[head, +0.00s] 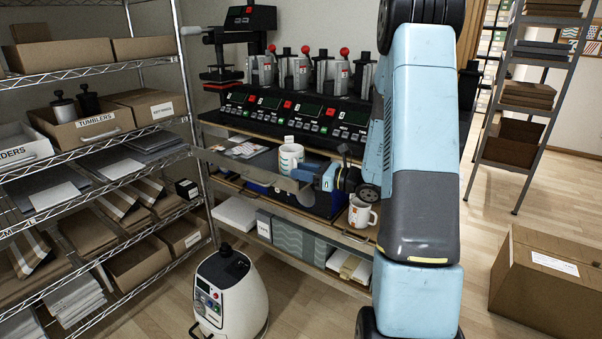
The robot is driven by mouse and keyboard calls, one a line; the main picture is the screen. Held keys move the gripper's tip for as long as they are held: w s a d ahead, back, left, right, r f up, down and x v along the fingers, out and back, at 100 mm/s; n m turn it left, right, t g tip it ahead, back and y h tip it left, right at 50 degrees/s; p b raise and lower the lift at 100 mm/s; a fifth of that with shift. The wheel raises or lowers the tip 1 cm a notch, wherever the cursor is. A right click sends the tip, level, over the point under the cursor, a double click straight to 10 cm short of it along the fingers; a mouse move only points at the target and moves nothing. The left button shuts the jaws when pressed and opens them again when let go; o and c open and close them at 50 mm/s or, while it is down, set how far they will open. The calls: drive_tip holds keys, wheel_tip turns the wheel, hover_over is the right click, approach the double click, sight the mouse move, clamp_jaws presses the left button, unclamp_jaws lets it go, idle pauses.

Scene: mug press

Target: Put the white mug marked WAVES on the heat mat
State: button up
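A white mug with teal markings (291,157) stands upright on the bench in the head view; its lettering is too small to read. Another white mug with an orange-red mark (361,213) stands nearer the bench's front edge, right of my gripper. My gripper (308,176) is just in front of and slightly right of the teal-marked mug. Whether they touch, and whether the fingers are open or shut, is unclear. A dark blue flat surface (322,207) shows partly below my gripper; I cannot tell whether it is the heat mat. My arm hides the bench's right part.
A row of mug presses (300,75) with control panels lines the bench's back. A wire shelf (95,150) of boxes stands left. A white rounded machine (228,290) stands on the floor in front. A cardboard box (547,280) sits at right.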

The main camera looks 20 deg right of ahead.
drive_tip(key=v, duration=1.1)
drive_tip(key=s+a+r+n+g+h, duration=0.1)
drive_tip(key=s+a+r+n+g, duration=0.35)
drive_tip(key=s+a+n, duration=0.2)
drive_tip(key=s+a+r+n+g+h, duration=0.1)
drive_tip(key=s+a+r+n+g, duration=0.2)
drive_tip(key=s+a+n+g, duration=0.4)
drive_tip(key=s+r+n+t+h, duration=0.5)
drive_tip(key=s+r+n+h, duration=0.4)
drive_tip(key=n, duration=0.4)
drive_tip(key=shift+s+h, duration=0.85)
drive_tip(key=shift+h, duration=0.25)
